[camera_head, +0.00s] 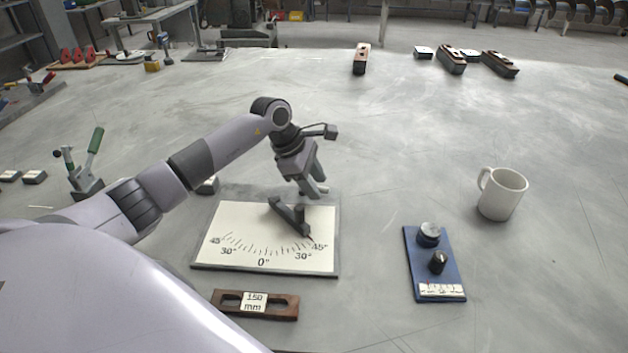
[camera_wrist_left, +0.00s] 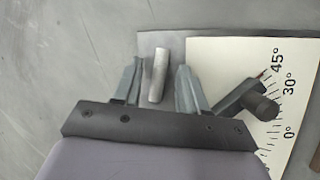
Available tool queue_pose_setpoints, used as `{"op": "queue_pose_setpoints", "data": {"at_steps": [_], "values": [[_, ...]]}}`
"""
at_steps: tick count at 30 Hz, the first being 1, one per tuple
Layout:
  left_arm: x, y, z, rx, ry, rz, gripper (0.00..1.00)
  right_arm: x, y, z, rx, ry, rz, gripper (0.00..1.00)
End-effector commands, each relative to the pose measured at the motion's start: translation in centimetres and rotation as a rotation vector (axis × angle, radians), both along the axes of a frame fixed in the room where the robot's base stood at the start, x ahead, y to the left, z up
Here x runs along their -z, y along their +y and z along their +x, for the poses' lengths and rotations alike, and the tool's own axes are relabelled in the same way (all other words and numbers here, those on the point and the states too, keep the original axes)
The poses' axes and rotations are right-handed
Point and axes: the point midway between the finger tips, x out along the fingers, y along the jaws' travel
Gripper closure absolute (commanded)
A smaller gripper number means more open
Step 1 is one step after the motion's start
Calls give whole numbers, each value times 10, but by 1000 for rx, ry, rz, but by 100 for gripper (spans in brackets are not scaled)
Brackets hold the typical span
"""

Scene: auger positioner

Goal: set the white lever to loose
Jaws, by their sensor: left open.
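A dial board (camera_head: 225,255) with a white printed angle scale lies on the table. A dark pointer arm (camera_head: 288,215) with an upright knob sits on it, its tip near the right-hand 45° mark. My left gripper (camera_head: 312,187) is over the board's far edge, pointing down, open. In the left wrist view a pale whitish bar (camera_wrist_left: 158,76), which looks like the white lever, lies between the open fingers (camera_wrist_left: 159,66) with gaps on both sides. The pointer arm (camera_wrist_left: 238,97) is right of the fingers there. In the head view the gripper mostly hides the lever. My right gripper is not in view.
A brown 150 mm gauge bar (camera_head: 228,302) lies in front of the board. A blue plate (camera_head: 418,275) with two knobs and a white mug (camera_head: 502,194) stand to the right. A green-handled clamp (camera_head: 94,146) stands left, beyond my arm. The table's middle is clear.

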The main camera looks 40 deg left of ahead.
Motion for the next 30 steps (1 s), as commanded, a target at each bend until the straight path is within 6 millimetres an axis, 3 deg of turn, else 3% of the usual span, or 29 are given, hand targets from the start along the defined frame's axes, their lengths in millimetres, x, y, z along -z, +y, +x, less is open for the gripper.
{"op": "queue_pose_setpoints", "data": {"at_steps": [3, 5, 7, 8, 30], "values": [[0, 0, 0, 0, 0, 0, 58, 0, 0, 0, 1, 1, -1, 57], [0, 0, 0, 0, 0, 0, 74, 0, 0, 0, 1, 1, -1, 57], [0, 0, 0, 0, 0, 0, 97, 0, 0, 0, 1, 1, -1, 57], [0, 0, 0, 0, 0, 0, 100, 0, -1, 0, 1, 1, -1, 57], [0, 2, 6, -209, 0, 0, 100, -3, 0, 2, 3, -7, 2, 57]]}}
